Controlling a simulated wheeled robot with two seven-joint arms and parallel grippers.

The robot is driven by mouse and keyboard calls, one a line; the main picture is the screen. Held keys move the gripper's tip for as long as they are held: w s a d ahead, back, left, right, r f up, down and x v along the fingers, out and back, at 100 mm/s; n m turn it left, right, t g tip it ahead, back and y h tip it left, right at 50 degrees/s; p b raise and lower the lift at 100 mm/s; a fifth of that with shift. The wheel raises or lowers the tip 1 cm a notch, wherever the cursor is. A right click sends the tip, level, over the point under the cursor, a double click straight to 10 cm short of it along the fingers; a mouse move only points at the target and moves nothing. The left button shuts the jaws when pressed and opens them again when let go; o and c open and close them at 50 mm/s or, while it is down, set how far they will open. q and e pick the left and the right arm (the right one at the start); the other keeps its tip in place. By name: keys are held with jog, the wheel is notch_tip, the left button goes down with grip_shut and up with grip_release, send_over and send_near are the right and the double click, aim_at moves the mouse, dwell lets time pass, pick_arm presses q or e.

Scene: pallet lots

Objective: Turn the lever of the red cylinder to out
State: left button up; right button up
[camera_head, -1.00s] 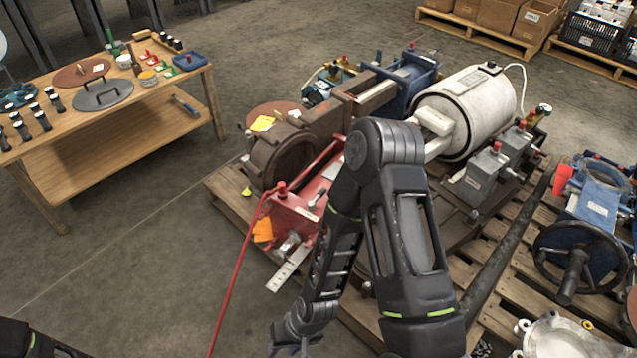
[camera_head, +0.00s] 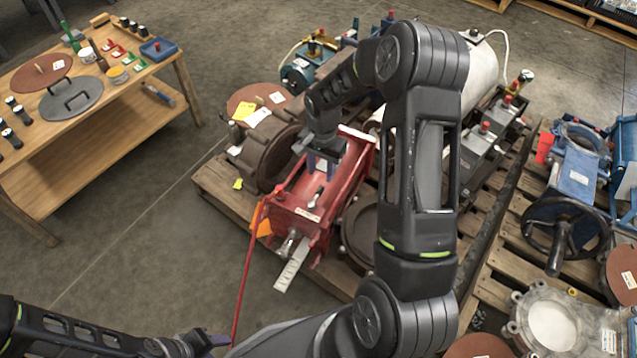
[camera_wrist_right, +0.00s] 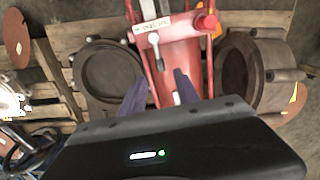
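The red cylinder (camera_head: 338,188) lies on the pallet, a red box-like body with a silver rod end and a pale strip at its near end. Its small silver lever (camera_head: 315,198) stands on the top face; it also shows in the right wrist view (camera_wrist_right: 155,46), beside a white label too small to read surely. My right gripper (camera_head: 322,166) points down over the cylinder, just beyond the lever. In the right wrist view its two fingers (camera_wrist_right: 160,92) are apart, with the lever outside them. My left gripper (camera_head: 208,341) is low at the left, its fingers unclear.
A red hose or bar (camera_head: 244,270) runs down beside the cylinder. A brown round housing (camera_head: 265,155) stands to the left and a white tank (camera_head: 480,75) behind. Blue valves (camera_head: 575,185) are at right. A wooden table (camera_head: 100,125) stands at left, with open floor between.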

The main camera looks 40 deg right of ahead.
aim_at(320, 190)
notch_tip(320, 190, down, 8)
jog(key=shift+a+r+b, duration=0.1)
jog(key=shift+b, duration=0.85)
jog(key=shift+c, duration=0.4)
grip_shut()
dwell(0.5)
